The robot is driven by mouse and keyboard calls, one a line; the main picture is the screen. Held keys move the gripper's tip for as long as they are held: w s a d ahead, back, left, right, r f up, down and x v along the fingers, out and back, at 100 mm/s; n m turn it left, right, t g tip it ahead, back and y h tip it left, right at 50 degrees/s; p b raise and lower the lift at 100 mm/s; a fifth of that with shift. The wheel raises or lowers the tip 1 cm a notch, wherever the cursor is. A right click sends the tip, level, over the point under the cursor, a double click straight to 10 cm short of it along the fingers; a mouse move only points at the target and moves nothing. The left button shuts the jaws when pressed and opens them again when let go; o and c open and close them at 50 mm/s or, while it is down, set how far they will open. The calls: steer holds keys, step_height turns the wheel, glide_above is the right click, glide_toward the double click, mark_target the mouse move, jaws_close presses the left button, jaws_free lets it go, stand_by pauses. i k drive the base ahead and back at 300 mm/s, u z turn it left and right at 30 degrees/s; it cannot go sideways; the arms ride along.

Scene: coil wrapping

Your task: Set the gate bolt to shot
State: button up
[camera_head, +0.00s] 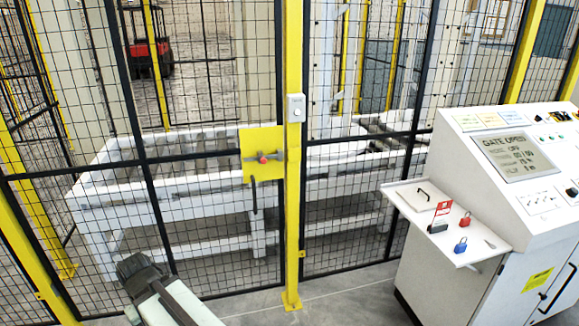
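The gate bolt (272,157) is a thin grey bar with a red knob, lying level across a yellow plate (262,140) on the black mesh gate (200,154). Its right end is close to the yellow post (293,215); I cannot tell whether it enters the post. A dark handle (254,196) hangs below the plate. My gripper (134,266) is at the lower left, dark and seen from behind, well below and left of the bolt. It touches nothing that I can see, and its fingers cannot be made out.
A white control console (470,240) stands at the right, its screen (516,153) seeming to read "GATE OPEN". Its side shelf (405,195) holds a red padlock (465,219), a blue padlock (461,245) and small items. Floor before the gate is clear.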

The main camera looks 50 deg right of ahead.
mark_target(263, 160)
steer(key=u, duration=0.15)
steer(key=i, duration=0.9)
steer(key=z, duration=0.05)
